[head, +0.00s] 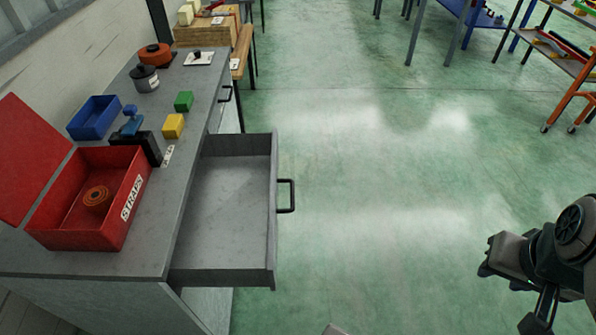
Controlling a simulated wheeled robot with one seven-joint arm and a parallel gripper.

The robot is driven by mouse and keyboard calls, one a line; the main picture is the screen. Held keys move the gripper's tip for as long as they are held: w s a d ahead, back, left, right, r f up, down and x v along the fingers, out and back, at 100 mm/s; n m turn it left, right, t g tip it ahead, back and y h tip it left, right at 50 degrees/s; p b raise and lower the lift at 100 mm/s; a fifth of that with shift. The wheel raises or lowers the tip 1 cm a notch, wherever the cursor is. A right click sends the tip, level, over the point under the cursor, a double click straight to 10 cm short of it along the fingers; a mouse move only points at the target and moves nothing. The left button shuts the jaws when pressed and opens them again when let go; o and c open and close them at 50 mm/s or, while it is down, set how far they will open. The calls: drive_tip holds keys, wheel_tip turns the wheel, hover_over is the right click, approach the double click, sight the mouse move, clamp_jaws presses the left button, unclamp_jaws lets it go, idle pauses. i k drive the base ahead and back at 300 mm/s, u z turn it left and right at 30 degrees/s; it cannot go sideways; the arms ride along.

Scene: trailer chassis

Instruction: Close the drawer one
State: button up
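A grey drawer (232,185) stands pulled well out from the right side of the grey workbench (195,115). It looks empty. Its dark bar handle (289,196) is on the drawer's right-hand front. My gripper (488,266) is at the lower right, over the floor, well apart from the handle. Its fingers are small and dark here, and I cannot tell whether they are open or shut. A second dark handle (226,94) shows farther along the bench side, where the front looks flush.
On the bench are an open red box (125,205) marked STRAPS, a blue bin (94,118), yellow and green blocks, and round containers. The green floor (390,200) between the drawer and my arm is clear. Shelving and an orange-legged rack (570,95) stand at the upper right.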

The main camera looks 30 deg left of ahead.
sight(227, 237)
drive_tip(key=i, duration=1.1)
drive_tip(key=u, duration=2.5)
drive_tip(key=i, duration=0.5)
drive_tip(key=u, duration=0.05)
